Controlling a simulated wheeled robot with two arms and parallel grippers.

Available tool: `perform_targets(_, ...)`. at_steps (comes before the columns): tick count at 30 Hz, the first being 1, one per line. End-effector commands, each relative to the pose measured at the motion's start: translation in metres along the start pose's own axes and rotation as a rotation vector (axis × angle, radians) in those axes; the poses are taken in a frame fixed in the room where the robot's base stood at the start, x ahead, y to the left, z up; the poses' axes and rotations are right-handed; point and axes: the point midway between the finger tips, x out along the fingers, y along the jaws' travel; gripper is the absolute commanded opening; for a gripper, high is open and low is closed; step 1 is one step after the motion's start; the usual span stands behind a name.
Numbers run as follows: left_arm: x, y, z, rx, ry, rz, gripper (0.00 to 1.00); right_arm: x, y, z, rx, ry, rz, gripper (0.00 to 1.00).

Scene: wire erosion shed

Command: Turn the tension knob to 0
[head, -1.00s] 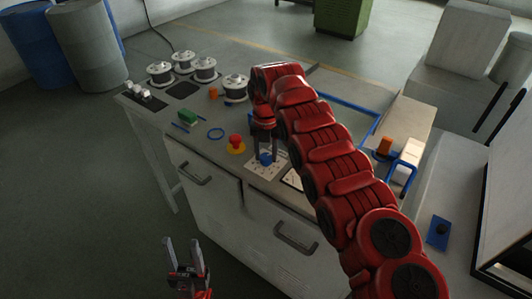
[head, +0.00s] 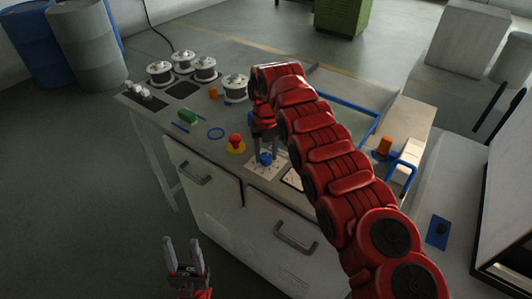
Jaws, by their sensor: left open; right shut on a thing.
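The tension knob (head: 266,158) is blue and sits on a pale dial plate (head: 259,170) with dark marks, near the front edge of the bench top. My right gripper (head: 265,153) reaches down from above and is shut on the knob, with a finger on either side. The marks are too small to read, so the knob's setting cannot be told. My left gripper (head: 184,254) is open and empty, low in front of the bench, with its fingers pointing up.
A red mushroom button (head: 236,141) on a yellow base stands just left of the dial plate. Drawer handles (head: 297,236) stick out from the bench front.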

Motion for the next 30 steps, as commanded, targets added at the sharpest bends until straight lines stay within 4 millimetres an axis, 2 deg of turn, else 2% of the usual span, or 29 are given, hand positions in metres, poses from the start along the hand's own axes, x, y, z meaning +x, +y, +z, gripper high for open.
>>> perform_targets(3, 0.0, 0.0, 0.0, 0.0, 0.0, 0.0, 0.5, -0.003, 0.0, 0.002, 0.001, -0.008, 0.0, 0.0)
perform_targets(4, 0.0, 0.0, 0.0, 0.0, 0.0, 0.0, 0.5, -0.003, 0.0, 0.002, 0.001, -0.009, 0.0, 0.52)
perform_targets(8, 0.0, 0.0, 0.0, 0.0, 0.0, 0.0, 0.5, -0.002, 0.0, 0.002, 0.001, -0.006, 0.0, 0.75)
perform_targets(20, -0.001, 0.0, 0.0, 0.0, 0.0, 0.0, 0.5, -0.006, 0.0, 0.001, 0.001, -0.002, -0.001, 0.77)
perform_targets(23, -0.004, 0.0, 0.001, 0.0, 0.0, 0.0, 0.5, -0.02, 0.001, 0.001, 0.0, -0.003, -0.001, 0.77)
perform_targets(25, -0.003, 0.0, 0.001, 0.0, 0.0, 0.0, 0.5, -0.037, 0.002, 0.001, 0.001, -0.007, 0.001, 0.77)
perform_targets(28, 0.013, -0.001, -0.002, 0.0, 0.0, 0.0, 0.5, -0.067, 0.003, 0.001, -0.002, -0.007, 0.001, 0.77)
perform_targets(30, 0.034, -0.002, -0.006, 0.0, 0.0, 0.0, 0.5, -0.086, -0.001, 0.0, 0.003, -0.003, 0.0, 0.77)
